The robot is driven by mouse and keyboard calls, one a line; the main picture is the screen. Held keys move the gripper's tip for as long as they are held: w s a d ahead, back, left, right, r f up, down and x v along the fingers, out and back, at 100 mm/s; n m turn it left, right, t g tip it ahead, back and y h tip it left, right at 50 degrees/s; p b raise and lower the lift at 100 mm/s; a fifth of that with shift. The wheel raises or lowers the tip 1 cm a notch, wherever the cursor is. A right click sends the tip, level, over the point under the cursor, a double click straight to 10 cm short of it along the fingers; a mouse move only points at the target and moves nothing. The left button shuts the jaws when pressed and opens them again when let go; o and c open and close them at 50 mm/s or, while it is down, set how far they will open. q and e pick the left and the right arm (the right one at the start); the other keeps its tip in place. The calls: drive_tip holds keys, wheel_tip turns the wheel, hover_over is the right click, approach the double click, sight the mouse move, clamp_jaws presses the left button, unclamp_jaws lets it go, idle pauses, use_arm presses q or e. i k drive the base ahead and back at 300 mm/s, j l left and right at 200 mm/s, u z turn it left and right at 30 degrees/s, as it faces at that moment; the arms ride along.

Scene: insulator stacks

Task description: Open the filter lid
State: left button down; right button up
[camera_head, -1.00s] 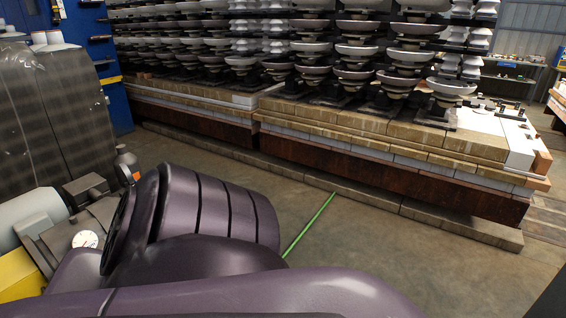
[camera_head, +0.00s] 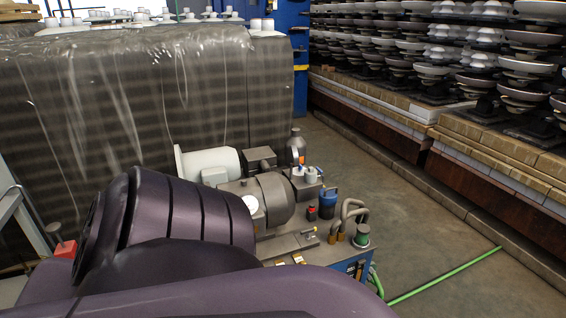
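A hydraulic power unit (camera_head: 335,262) stands at the centre, partly hidden behind my purple arm. On its top are a small blue-capped cylinder (camera_head: 328,205) and, at its right corner, a short cylinder with a green band (camera_head: 362,238). I cannot tell which part is the filter lid. No open lid is visible. Neither gripper is in view; only dark purple arm links of mine show in the lower left and along the bottom.
A pale motor (camera_head: 208,163), a gauge (camera_head: 251,204) and bent hoses (camera_head: 352,212) crowd the unit. A green hose (camera_head: 445,272) crosses the floor to the right. Wrapped dark stacks (camera_head: 130,100) stand behind, insulator stacks (camera_head: 480,55) at right. Floor (camera_head: 400,205) between is clear.

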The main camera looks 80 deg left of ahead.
sight(327, 196)
drive_tip(key=u, duration=2)
drive_tip(key=i+l+z, duration=0.25)
drive_tip(key=l+z, duration=0.15)
drive_tip(key=i+l+z, duration=0.65)
drive_tip(key=z, duration=0.2)
drive_tip(key=i+l+u, duration=0.1)
drive_tip(key=i, duration=0.45)
drive_tip(key=i+l+u, duration=0.15)
drive_tip(key=i, duration=0.35)
drive_tip(key=i+u, duration=0.15)
drive_tip(key=u, duration=0.35)
drive_tip(key=i+u, duration=0.2)
drive_tip(key=u, duration=0.3)
drive_tip(key=i+l+u, duration=0.15)
drive_tip(key=u, duration=0.35)
drive_tip(key=i+l+u, duration=0.1)
drive_tip(key=u, duration=0.4)
drive_tip(key=i+l+u, duration=0.1)
drive_tip(key=l+u, duration=0.2)
drive_tip(key=u, duration=0.2)
drive_tip(key=i+l+u, duration=0.15)
drive_tip(key=u, duration=0.25)
drive_tip(key=i+l+u, duration=0.1)
drive_tip(key=l+u, duration=0.3)
